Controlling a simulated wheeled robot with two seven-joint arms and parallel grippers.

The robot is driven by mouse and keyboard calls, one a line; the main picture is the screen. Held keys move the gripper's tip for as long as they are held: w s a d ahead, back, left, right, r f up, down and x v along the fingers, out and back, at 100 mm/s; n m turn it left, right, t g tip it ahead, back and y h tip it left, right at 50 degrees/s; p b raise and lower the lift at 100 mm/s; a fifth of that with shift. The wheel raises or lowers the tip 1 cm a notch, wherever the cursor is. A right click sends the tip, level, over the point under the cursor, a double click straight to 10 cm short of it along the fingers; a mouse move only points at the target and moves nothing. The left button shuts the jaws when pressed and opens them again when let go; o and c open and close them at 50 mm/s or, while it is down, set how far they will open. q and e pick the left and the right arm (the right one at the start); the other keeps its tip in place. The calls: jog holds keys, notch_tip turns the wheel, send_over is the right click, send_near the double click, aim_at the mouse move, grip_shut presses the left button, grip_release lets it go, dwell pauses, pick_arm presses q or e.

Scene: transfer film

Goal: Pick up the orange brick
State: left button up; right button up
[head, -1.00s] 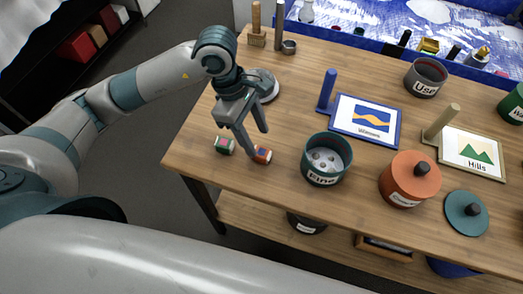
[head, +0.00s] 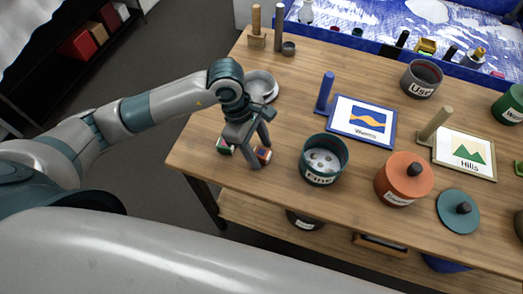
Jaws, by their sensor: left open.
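The orange brick (head: 265,153), with a blue patch on top, lies on the wooden table near its front left edge, partly hidden by my gripper. My left gripper (head: 261,157) points down over it, open, with one finger on the near left side of the brick and the other by its far right side. I cannot tell whether a finger touches it. A green brick (head: 223,148) with a reddish patch lies just left of the gripper, partly covered by it. My right gripper is not in view.
A green pot labelled Fine (head: 322,178) stands close to the right of the gripper. An orange lidded pot (head: 392,194), a teal lid (head: 450,221) and two picture stands are farther right. A grey dish (head: 272,92) sits behind the gripper.

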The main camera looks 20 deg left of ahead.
aim_at(265, 153)
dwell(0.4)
pick_arm(q)
jog(key=c, duration=1.1)
jog(key=shift+r+b, duration=0.4)
notch_tip(265, 153, up, 3)
jog(key=shift+r+b, duration=0.1)
jog(key=shift+b, duration=0.85)
jog(key=s+d+r+b, duration=0.3)
jog(key=s+d+r, duration=0.3)
jog(key=d, duration=0.4)
jog(key=shift+s+r+b, duration=0.15)
jog(key=shift+r+b, duration=0.15)
jog(key=shift+r, duration=0.2)
jog(key=shift+a+f, duration=0.1)
jog(key=shift+a, duration=0.05)
